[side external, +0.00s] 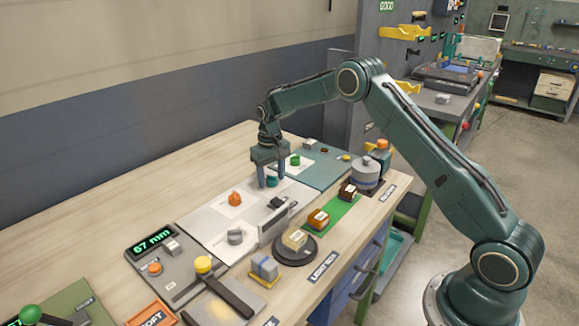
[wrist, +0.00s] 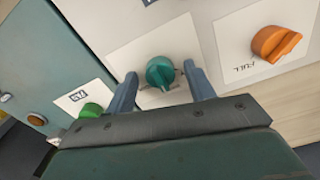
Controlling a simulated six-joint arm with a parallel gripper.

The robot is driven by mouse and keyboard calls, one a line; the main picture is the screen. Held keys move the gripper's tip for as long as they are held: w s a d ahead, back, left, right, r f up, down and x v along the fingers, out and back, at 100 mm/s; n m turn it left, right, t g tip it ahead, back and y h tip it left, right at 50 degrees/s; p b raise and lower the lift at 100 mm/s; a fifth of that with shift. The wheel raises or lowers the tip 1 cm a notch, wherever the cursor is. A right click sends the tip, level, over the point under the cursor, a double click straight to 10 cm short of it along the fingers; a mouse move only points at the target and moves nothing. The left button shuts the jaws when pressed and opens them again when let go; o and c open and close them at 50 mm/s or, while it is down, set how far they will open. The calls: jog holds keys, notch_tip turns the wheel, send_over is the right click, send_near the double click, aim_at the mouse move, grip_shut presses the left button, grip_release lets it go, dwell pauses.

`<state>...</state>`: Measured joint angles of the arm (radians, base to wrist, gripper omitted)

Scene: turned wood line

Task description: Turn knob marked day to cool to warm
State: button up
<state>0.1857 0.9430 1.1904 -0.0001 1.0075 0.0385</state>
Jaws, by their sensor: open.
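A teal knob (wrist: 160,73) with a raised grip bar sits on a white card in the wrist view. Marks show beside it, but I cannot read the word day or any settings there. The knob also shows in the side view (side external: 272,182), low between the fingers. My gripper (side external: 269,184) points down over this knob. Its fingers are open, one on each side of the knob, with a gap visible in the wrist view (wrist: 163,76). Part of the card is hidden by the gripper body.
An orange knob (wrist: 275,42) on a labelled card and a green knob (wrist: 91,110) flank the teal one. In the side view, a metal bracket (side external: 272,226), several small blocks and a yellow-knobbed lever (side external: 204,264) stand nearer the front. The table's back left is clear.

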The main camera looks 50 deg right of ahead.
aim_at(272, 176)
notch_tip(272, 176, up, 14)
dwell(0.8)
jog(key=s+a+r+n+t, duration=0.1)
jog(key=s+a+r, duration=0.3)
jog(key=s+r, duration=0.4)
jog(key=s+a+r+t, duration=0.2)
jog(key=s+a+r, duration=0.1)
jog(key=s+r, duration=0.55)
jog(key=s+a+f+t, duration=0.1)
jog(key=s+a+f, duration=0.1)
jog(key=s, duration=1)
jog(key=s+a+f+n+t, duration=0.1)
jog(key=s+f, duration=0.4)
jog(key=s, duration=0.7)
jog(key=shift+a+n+t, duration=0.3)
jog(key=shift+a, duration=0.2)
